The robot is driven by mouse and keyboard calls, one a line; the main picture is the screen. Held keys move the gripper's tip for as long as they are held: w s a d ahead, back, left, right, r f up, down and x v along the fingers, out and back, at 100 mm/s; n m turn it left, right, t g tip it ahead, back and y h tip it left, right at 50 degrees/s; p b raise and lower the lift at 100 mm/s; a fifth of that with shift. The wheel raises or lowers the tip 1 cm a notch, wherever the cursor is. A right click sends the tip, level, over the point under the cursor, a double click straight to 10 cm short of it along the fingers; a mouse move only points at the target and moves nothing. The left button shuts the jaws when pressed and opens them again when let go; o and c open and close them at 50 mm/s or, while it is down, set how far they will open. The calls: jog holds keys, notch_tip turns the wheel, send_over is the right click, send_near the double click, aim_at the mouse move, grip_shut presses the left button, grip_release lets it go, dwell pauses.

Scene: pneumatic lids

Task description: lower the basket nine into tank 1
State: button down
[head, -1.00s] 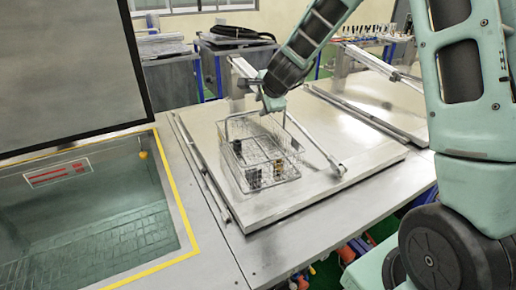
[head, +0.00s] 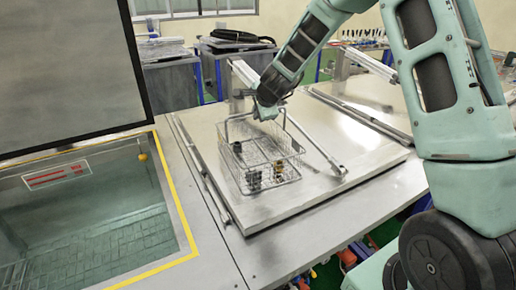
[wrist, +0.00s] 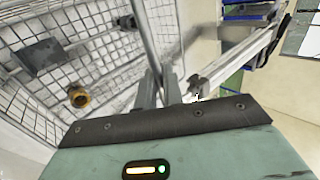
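The basket nine (head: 262,160) is a wire basket with an upright bar handle. It stands on the flat metal lid of the middle tank and holds dark parts and a brass-coloured part; its mesh also shows in the wrist view (wrist: 60,22). My gripper (head: 263,112) is at the top of the handle. In the wrist view my gripper's fingers (wrist: 160,88) are close together with the handle bar between them, shut on it. The open tank (head: 95,225) at the left, with a yellow border, appears to be tank 1; I see no readable number.
The raised dark lid (head: 65,70) stands behind the open tank. The closed lid (head: 330,185) under the basket has a metal strut (head: 318,148) right of the basket. A bare metal strip (head: 195,215) lies between the tank and this lid. Benches stand behind.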

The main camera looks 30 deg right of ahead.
jog(key=shift+w+r+p, duration=0.1)
jog(key=shift+r+p, duration=1.3)
jog(key=shift+r, duration=0.3)
jog(key=shift+f, duration=0.15)
dwell(0.5)
